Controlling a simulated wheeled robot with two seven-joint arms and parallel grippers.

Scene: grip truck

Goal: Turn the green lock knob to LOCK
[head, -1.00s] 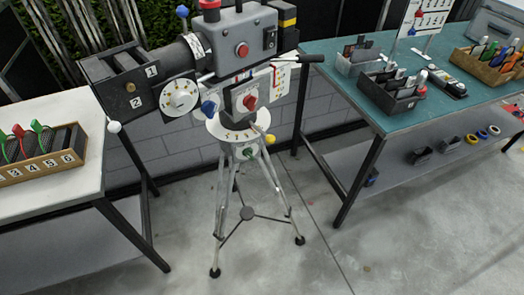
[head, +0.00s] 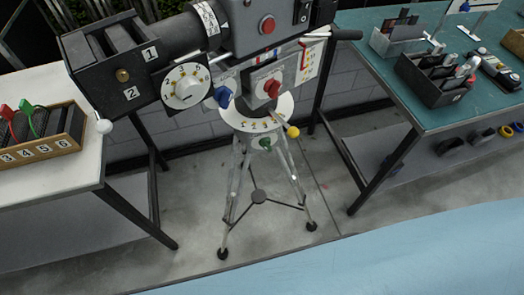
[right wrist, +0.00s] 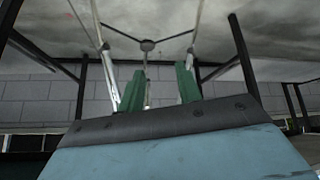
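The green lock knob (head: 265,143) sits just under the round white dial plate (head: 284,110) at the top of the tripod (head: 238,185), below the camera head. It is small in the head view, and its marking and setting cannot be read. In the right wrist view, my right gripper (right wrist: 160,88) has two green fingers with a gap between them and nothing clearly held. The tripod's legs and spreader show beyond the fingers. The lock knob cannot be made out there. My left gripper is in neither view.
A red knob (head: 267,88), a blue knob (head: 223,96) and a yellow-tipped handle (head: 292,131) are close around the green knob. A white table (head: 85,160) stands left and a teal workbench (head: 440,115) right. My pale blue arm part crosses the lower right.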

